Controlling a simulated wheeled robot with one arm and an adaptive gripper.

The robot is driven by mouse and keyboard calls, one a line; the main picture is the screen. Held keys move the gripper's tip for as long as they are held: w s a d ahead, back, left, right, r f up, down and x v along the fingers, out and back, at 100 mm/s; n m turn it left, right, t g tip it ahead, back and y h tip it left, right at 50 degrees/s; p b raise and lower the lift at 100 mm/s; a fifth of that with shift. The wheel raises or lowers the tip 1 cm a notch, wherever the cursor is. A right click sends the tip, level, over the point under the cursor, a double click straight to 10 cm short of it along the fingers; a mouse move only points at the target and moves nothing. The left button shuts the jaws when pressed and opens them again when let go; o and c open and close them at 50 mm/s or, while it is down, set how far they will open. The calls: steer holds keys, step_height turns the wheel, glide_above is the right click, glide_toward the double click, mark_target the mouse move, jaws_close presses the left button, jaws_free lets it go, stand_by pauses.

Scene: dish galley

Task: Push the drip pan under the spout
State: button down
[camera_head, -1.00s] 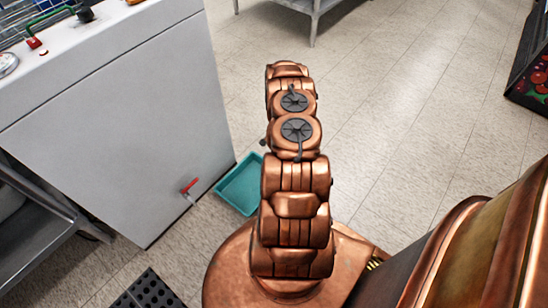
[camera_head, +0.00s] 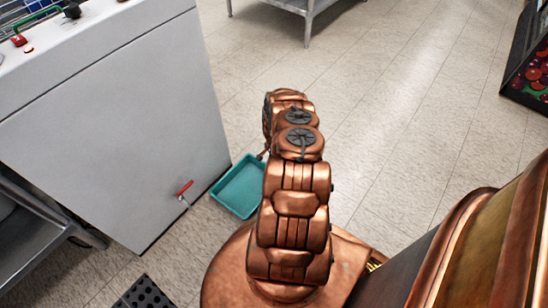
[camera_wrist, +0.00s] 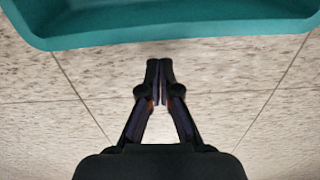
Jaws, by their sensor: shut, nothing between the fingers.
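The drip pan (camera_head: 233,201) is a shallow teal tray on the tiled floor, beside the white cabinet's lower right edge. The spout with a red handle (camera_head: 184,189) sticks out low on the cabinet front; the pan lies to its right, apart from it in the picture. In the wrist view the pan's near rim (camera_wrist: 180,35) crosses the top. My gripper (camera_wrist: 161,65) is shut and empty, its tips just short of that rim, with a small gap in the picture. My arm hides most of the gripper in the head view.
The white cabinet (camera_head: 110,130) stands at left, with a metal shelf (camera_head: 40,225) beside it. A black perforated mat (camera_head: 147,295) lies at the bottom. A steel table (camera_head: 300,8) stands at the back. The floor at right is largely clear.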

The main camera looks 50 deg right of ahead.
steer(key=shift+w+a+b, duration=0.1)
steer(key=shift+a+b, duration=0.4)
steer(key=shift+a, duration=1.4)
steer(key=shift+a, duration=0.1)
